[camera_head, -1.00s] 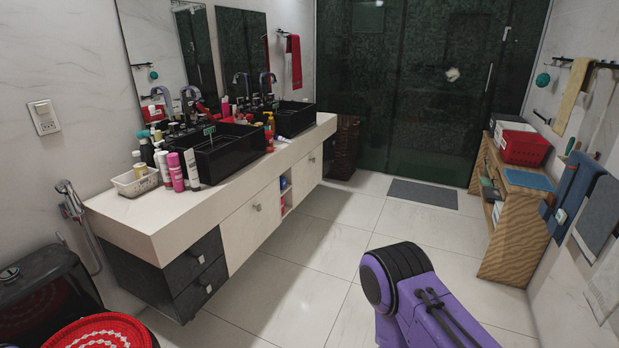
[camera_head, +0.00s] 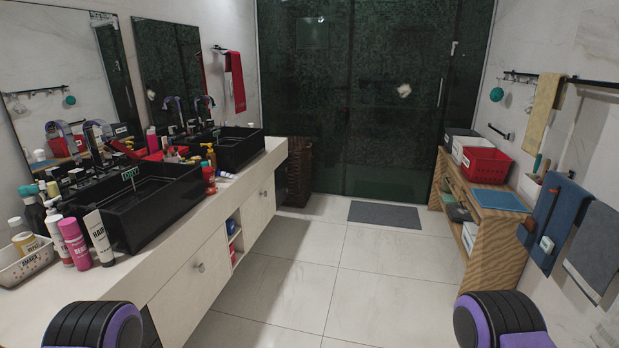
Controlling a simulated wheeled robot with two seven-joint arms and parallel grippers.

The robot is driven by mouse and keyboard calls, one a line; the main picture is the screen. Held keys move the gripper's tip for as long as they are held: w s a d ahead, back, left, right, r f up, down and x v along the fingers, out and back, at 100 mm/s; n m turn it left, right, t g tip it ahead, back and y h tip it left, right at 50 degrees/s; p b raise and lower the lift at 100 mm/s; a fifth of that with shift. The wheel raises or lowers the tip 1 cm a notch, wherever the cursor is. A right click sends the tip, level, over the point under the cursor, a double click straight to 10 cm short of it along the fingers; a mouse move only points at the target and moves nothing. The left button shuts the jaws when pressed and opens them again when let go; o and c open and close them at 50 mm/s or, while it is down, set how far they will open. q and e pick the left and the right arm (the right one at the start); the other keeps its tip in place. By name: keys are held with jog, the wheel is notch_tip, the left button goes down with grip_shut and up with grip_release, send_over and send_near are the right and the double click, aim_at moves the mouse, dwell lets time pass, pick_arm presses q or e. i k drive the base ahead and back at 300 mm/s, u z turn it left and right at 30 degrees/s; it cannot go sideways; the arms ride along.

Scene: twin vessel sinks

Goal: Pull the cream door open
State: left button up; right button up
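The vanity under the twin black sinks has cream doors. The nearer cream door (camera_head: 190,290) has a small round knob (camera_head: 201,267) and looks shut. A farther cream door (camera_head: 257,212) with a small knob sits past the open shelf niche and also looks shut. Parts of my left arm show at the bottom left and parts of my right arm at the bottom right. Neither gripper is in view.
The white countertop (camera_head: 165,245) holds bottles, a white basket (camera_head: 25,262) and two black sinks (camera_head: 150,205). A wooden shelf (camera_head: 480,225) with a red basket (camera_head: 485,164) stands at the right wall. A grey mat (camera_head: 384,215) lies before the dark glass shower. The tiled floor (camera_head: 310,275) between is clear.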

aim_at(258, 209)
jog(key=z, duration=0.7)
jog(key=i, duration=4.6)
jog(key=u, duration=1.5)
jog(key=i, duration=1.05)
jog(key=u, duration=0.6)
